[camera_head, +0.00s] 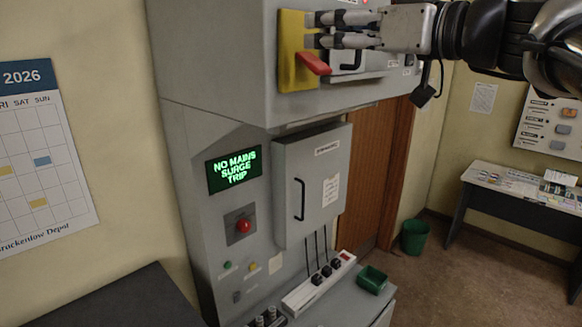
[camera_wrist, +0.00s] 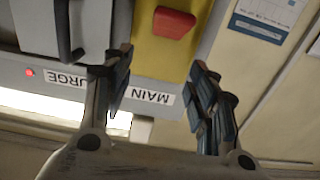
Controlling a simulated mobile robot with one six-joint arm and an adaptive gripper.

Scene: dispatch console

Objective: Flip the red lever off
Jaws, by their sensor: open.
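The red lever (camera_head: 314,64) sticks out from the lower part of a yellow plate (camera_head: 287,72) on the upper console face. My gripper (camera_head: 315,30) is open and empty, in front of the plate and just above the lever in the head view. In the wrist view, which shows the labels upside down, the red lever (camera_wrist: 174,23) lies beyond the fingertips, between their lines. The two fingers (camera_wrist: 164,80) are spread with a gap across the yellow plate (camera_wrist: 158,52). I see no finger clearly touching the lever.
A grey handle (camera_wrist: 66,32) stands beside the plate, close to one finger. A display (camera_head: 234,169) reads "NO MAINS SURGE TRIP".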

